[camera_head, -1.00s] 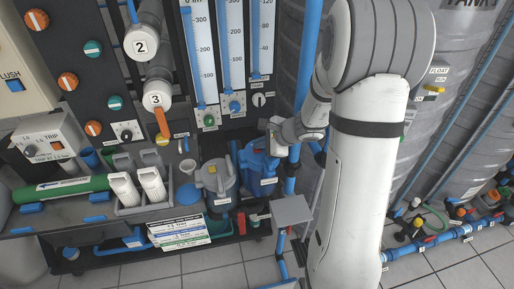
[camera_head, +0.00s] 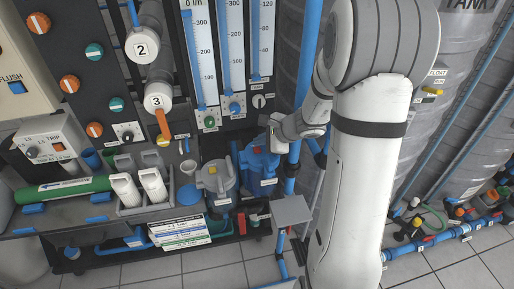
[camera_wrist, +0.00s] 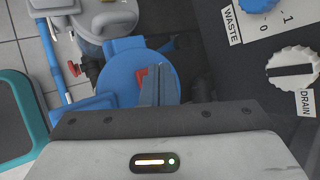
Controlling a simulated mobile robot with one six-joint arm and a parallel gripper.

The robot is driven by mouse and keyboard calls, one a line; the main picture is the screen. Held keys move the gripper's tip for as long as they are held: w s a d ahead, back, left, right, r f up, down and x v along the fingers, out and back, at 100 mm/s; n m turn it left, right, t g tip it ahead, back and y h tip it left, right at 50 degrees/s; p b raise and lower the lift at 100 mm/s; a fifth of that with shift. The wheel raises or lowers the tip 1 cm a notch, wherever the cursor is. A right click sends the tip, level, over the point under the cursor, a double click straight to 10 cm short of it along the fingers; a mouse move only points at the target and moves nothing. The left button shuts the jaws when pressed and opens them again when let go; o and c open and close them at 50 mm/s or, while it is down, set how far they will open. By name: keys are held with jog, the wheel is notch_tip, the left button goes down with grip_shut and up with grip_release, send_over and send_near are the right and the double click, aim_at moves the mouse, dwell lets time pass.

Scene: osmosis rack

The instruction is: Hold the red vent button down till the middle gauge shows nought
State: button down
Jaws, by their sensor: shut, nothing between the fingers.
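A small red part (camera_wrist: 141,74), likely the vent button, sits on the round blue lid (camera_wrist: 115,58) in the wrist view. My gripper (camera_wrist: 156,72) is shut and empty. Its fingertips overlap the right side of the red part in the picture; whether they touch it I cannot tell.
A grey housing (camera_head: 216,184) stands left of the blue one. A white DRAIN knob (camera_wrist: 292,68) and a WASTE knob are on the dark panel at right in the wrist view. A red valve handle (camera_wrist: 90,66) is left of the blue lid.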

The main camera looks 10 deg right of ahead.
aim_at(260, 150)
jog(key=shift+r+p, duration=1.85)
jog(key=shift+r, duration=0.7)
jog(key=s+a+r+n+g+h, duration=0.15)
jog(key=s+r+n, duration=0.25)
jog(key=s+n, duration=0.4)
jog(key=s+a+r+n+g+h, duration=0.1)
jog(key=s+a+r+n+g, duration=0.35)
jog(key=s, duration=0.65)
jog(key=s+d+r+n+t+h, duration=0.2)
jog(key=s+d+n+h, duration=0.1)
jog(key=s+d+n, duration=0.2)
jog(key=shift+s+d+n+h, duration=0.15)
jog(key=shift+s+n+h, duration=0.2)
jog(key=shift+s+n, duration=0.2)
